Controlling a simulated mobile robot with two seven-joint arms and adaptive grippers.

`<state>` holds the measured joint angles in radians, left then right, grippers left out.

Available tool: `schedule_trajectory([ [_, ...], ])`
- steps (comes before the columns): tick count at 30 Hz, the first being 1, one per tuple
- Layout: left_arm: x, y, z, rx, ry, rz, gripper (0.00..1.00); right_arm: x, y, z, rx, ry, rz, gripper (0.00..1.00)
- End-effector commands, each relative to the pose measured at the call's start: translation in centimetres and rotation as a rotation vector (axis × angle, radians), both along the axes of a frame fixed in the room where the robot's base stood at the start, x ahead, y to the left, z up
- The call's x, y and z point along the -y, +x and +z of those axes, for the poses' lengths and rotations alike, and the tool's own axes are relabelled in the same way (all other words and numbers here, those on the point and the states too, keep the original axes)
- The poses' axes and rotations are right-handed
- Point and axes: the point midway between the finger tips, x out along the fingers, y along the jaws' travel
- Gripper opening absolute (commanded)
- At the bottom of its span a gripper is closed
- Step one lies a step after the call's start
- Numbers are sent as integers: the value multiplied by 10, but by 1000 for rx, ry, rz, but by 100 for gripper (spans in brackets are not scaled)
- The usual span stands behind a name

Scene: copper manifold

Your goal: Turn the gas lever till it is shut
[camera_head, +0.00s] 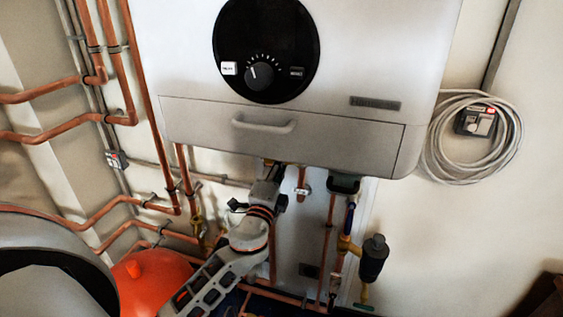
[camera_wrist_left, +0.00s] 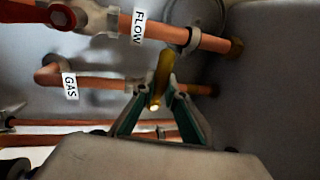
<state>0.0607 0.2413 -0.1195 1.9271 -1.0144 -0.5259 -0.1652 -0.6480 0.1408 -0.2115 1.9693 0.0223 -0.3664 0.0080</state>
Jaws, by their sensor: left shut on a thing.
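The yellow gas lever (camera_wrist_left: 161,75) is in the left wrist view, in front of the copper pipe labelled GAS (camera_wrist_left: 82,81). It looks roughly square across that pipe, though foreshortening makes its exact angle hard to tell. My left gripper (camera_wrist_left: 157,98) is shut on the lever, with one green-sided finger on each side. The valve body is mostly hidden behind lever and fingers. In the head view my left gripper (camera_head: 270,172) reaches up under the white boiler (camera_head: 280,130); the lever is hidden there. My right gripper is in neither view.
A FLOW-labelled pipe (camera_wrist_left: 214,43) and a red-capped valve (camera_wrist_left: 62,16) are close above in the wrist view. A brass valve with a dark cylinder (camera_head: 373,258) is right of my arm. An orange vessel (camera_head: 150,285) is at lower left, coiled cable (camera_head: 440,145) at right.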

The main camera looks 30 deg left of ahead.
Motion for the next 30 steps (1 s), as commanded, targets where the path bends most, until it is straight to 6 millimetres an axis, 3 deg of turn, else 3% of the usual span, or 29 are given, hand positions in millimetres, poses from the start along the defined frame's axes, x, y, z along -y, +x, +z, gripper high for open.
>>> schedule_trajectory([
  [20, 0, 0, 5, -12, 65, 0, 0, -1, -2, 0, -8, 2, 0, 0],
  [21, 0, 0, 5, -12, 65, 0, 20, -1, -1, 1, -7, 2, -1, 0],
  [22, 0, 0, 5, -12, 65, 0, 28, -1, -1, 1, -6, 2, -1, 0],
  [30, 0, 0, 3, -14, 60, 0, 29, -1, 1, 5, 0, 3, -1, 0],
])
